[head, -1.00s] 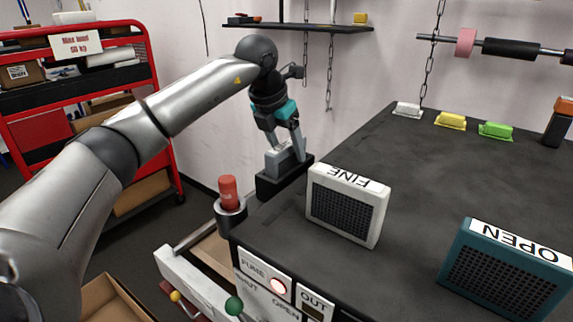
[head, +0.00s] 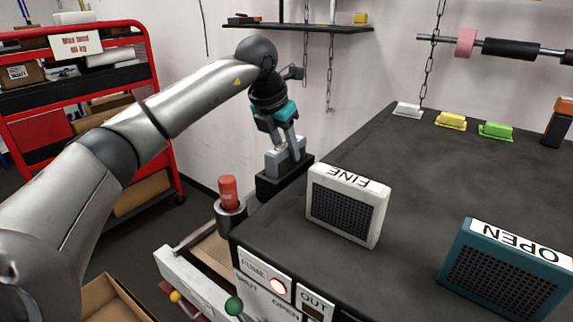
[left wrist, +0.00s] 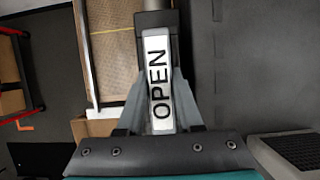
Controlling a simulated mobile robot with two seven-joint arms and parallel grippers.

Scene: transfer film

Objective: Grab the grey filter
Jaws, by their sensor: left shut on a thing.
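The grey filter (head: 277,163) is a small grey block standing upright in a black holder (head: 268,187) at the left edge of the dark bench top. My left gripper (head: 291,150) reaches down from above and is shut on its upper part. In the left wrist view, the filter's white top label reading OPEN (left wrist: 158,85) lies between the two fingers of the left gripper (left wrist: 160,95). The filter's lower part is hidden by the holder. My right gripper is not in view.
A white FINE filter (head: 345,207) and a teal OPEN filter (head: 508,270) stand on the bench (head: 430,175). A red-capped post (head: 228,193) is left of the holder. A shelf (head: 295,28) hangs on the wall behind. A red cart (head: 80,85) stands at left.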

